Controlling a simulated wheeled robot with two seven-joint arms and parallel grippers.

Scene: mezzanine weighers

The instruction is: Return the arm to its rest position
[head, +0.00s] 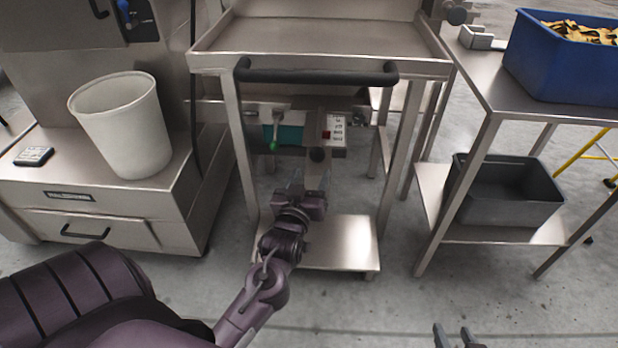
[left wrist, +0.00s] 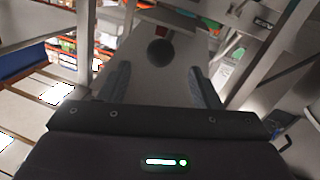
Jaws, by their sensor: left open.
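My left gripper (head: 311,180) is open and empty, reaching out in front of the steel cart below its black handle. Its two fingers stand apart in the left wrist view (left wrist: 161,82), with nothing between the tips. A grey control box (head: 330,135) with a red button and a dark round knob (head: 317,155) is beyond the fingers. A dark round knob also shows past the fingers in the left wrist view (left wrist: 160,52). My right gripper (head: 455,337) shows only its finger ends at the bottom edge, with a gap between them.
The cart's black handle (head: 316,75) and lower shelf (head: 340,243) are close to my left arm. A green-tipped lever (head: 273,146) is left of the box. A white bin (head: 122,125) stands left. A side table (head: 490,75) carries a blue crate (head: 560,65); a grey bin (head: 505,200) sits below.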

